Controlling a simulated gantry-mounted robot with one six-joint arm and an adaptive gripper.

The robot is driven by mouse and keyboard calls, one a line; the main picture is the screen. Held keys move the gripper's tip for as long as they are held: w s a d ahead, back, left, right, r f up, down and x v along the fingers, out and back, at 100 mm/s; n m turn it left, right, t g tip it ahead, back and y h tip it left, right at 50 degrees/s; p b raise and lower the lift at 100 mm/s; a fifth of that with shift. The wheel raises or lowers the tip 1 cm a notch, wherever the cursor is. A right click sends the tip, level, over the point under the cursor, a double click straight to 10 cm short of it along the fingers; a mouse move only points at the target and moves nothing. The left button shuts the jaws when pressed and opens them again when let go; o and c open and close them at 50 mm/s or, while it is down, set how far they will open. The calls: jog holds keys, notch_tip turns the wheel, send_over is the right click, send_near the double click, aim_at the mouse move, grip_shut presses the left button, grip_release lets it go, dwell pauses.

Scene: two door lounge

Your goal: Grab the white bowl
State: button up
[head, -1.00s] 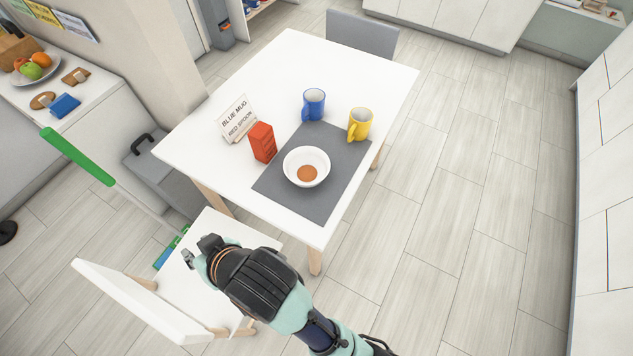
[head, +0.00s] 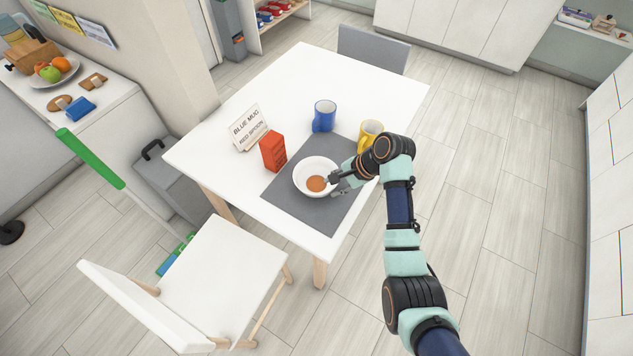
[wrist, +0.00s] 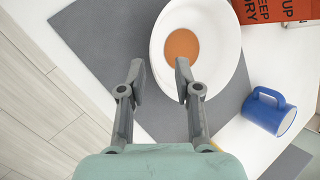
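The white bowl (head: 302,177) stands upright on the grey placemat (head: 285,202) with something brown in its bottom. My gripper (head: 342,186) is at the bowl's right rim in the head view. In the wrist view the bowl (wrist: 224,78) is at the top centre, partly cut off. There my gripper (wrist: 160,77) has its fingers apart, one over the bowl's inside and one outside it, with the near rim between them in the picture. I cannot tell whether either finger touches the bowl.
A blue mug (head: 324,117), a yellow mug (head: 368,132) partly behind my arm, a red box (head: 273,151) and a sign (head: 249,127) stand around the bowl on the white table (head: 300,80). A white chair (head: 220,270) stands at the front left.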

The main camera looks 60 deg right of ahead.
aim_at(316, 180)
jog(key=b+x, duration=0.1)
jog(key=x, duration=0.2)
jog(key=b+x, duration=0.2)
jog(key=x, duration=0.1)
jog(key=shift+a+r, duration=0.1)
jog(key=shift+a, duration=0.1)
jog(key=shift+r, duration=0.1)
grip_shut()
